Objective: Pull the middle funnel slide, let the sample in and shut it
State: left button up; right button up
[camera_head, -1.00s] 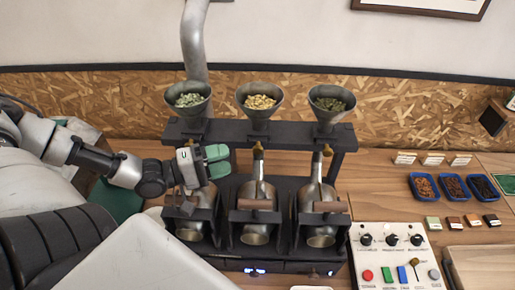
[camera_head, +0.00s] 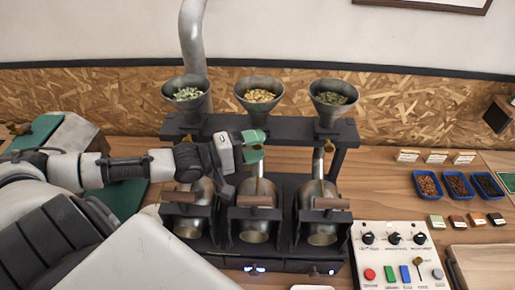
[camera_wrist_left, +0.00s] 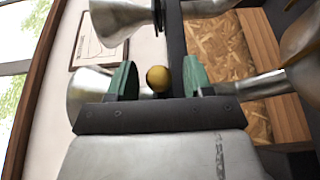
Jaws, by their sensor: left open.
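The middle funnel (camera_head: 259,90) holds pale yellow beans and stands in the black rack above the middle metal roaster drum (camera_head: 255,232). Its slide has a round brass knob (camera_wrist_left: 158,78), seen in the left wrist view between my green fingertips. My left gripper (camera_head: 254,147) is open just below the middle funnel, its fingers on either side of the knob. Whether the fingers touch the knob cannot be told. In the head view the gripper hides the knob. My right gripper is not in view.
The left funnel (camera_head: 186,94) and right funnel (camera_head: 332,97) also hold beans, with a drum under each. A control panel (camera_head: 398,255) stands at the right front. Blue sample trays (camera_head: 427,185) and small coloured blocks lie farther right on the wooden table.

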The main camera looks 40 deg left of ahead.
pick_arm(q)
jog(key=shift+w+d, duration=0.2)
jog(key=shift+c, duration=0.2)
grip_shut()
